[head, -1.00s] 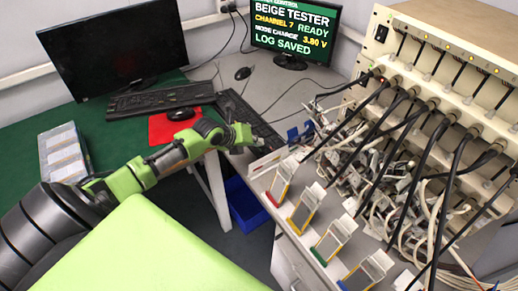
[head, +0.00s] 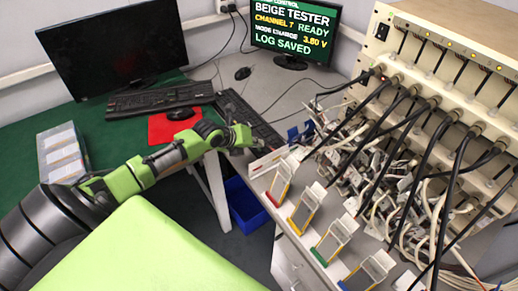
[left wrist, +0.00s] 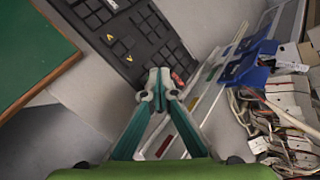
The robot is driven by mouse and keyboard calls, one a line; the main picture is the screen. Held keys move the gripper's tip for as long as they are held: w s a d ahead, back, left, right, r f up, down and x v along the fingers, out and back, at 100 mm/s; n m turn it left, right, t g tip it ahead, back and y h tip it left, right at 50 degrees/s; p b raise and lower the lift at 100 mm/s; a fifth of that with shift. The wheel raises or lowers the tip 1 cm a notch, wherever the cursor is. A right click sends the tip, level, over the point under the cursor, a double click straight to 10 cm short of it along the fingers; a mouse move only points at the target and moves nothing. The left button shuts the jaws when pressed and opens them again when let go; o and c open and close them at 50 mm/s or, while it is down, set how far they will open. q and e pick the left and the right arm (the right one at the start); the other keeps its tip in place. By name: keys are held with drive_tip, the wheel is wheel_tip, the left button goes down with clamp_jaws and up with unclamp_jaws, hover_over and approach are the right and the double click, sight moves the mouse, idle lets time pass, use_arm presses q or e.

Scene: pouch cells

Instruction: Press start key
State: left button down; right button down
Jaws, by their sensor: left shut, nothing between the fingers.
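The black keyboard (head: 248,118) lies on the grey desk in front of the right monitor (head: 295,32), which reads BEIGE TESTER, CHANNEL 7 READY, LOG SAVED. My left gripper (head: 253,143) is at the keyboard's near end. In the left wrist view the closed fingertips (left wrist: 160,78) appear over the near edge of the keyboard (left wrist: 135,35), with nothing between them. A small red key (left wrist: 178,79) shows just right of the fingertips, partly hidden by them. Whether the fingers touch the keyboard cannot be told. My right gripper is not in view.
Pouch-cell holders with coloured edges (head: 307,207) stand along the bench right of my gripper. Dense cables hang from the beige tester (head: 460,45). A second keyboard (head: 160,98), a mouse on a red mat (head: 158,131) and a blue bin (head: 246,205) are nearby.

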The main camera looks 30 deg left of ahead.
sight(257, 150)
use_arm(q)
drive_tip(key=shift+f+b, duration=0.4)
drive_tip(key=shift+f, duration=0.05)
idle(0.3)
drive_tip(key=shift+r, duration=0.1)
drive_tip(key=shift+r+p, duration=0.65)
drive_tip(key=shift+r, duration=0.1)
wheel_tip(257, 150, up, 5)
drive_tip(key=p, duration=0.4)
idle(0.5)
drive_tip(key=shift+s+f, duration=0.1)
drive_tip(key=shift+s, duration=0.05)
idle(0.4)
